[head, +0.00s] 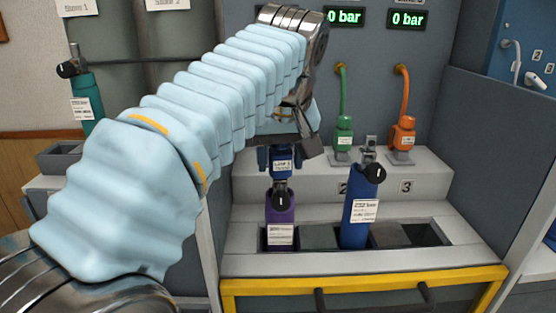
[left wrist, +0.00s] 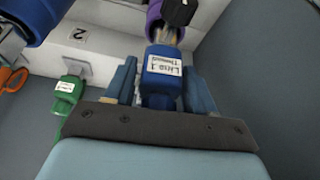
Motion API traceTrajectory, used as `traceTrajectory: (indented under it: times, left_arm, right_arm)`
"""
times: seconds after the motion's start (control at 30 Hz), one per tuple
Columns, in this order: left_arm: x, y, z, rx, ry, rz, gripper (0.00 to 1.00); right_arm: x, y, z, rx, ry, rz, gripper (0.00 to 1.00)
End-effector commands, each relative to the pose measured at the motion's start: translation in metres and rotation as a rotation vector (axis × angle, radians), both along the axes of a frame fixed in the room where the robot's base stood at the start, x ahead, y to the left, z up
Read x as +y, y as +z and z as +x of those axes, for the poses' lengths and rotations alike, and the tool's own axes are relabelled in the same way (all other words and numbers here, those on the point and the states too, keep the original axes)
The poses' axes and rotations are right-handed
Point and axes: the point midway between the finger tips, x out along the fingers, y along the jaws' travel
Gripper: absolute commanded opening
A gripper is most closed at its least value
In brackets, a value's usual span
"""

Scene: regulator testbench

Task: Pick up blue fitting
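The blue fitting (head: 282,163), labelled Line 1, shows just below my left gripper (head: 291,149). In the left wrist view the blue fitting (left wrist: 163,70) lies between the two blue fingers of my left gripper (left wrist: 161,85). The fingers stand on either side of it, with a narrow gap at the left one; the gripper looks open around it. In the head view the gripper and arm hide the top of the fitting. A purple cylinder (head: 281,213) stands directly below it; I cannot tell whether they are joined. My right gripper is not in view.
A green fitting (head: 343,135) and an orange fitting (head: 402,138) hang on hoses at the right. A blue cylinder (head: 359,207) leans in the slotted bench tray (head: 283,265). A teal cylinder (head: 85,103) stands at the far left. A grey side wall (head: 487,140) bounds the right.

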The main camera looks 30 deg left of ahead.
Motion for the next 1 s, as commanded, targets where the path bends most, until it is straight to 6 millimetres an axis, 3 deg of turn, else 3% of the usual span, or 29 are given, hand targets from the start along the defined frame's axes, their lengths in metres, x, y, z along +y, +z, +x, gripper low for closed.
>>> traceTrajectory:
  times: [0.03,0.3,0.67,1.0]
  left_arm:
    - [0.0,0.0,0.0,0.0,0.0,0.0,0.46]
    - [0.0,0.0,0.0,0.0,0.0,0.0,0.06]
    - [0.0,0.007,0.001,-0.002,0.0,0.001,0.06]
    - [0.002,0.056,0.001,-0.004,0.006,0.0,0.06]
  right_arm:
    - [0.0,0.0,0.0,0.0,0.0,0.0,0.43]
    - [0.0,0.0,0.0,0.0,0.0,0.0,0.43]
    - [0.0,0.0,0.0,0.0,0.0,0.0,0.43]
    - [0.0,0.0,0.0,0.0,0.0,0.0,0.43]
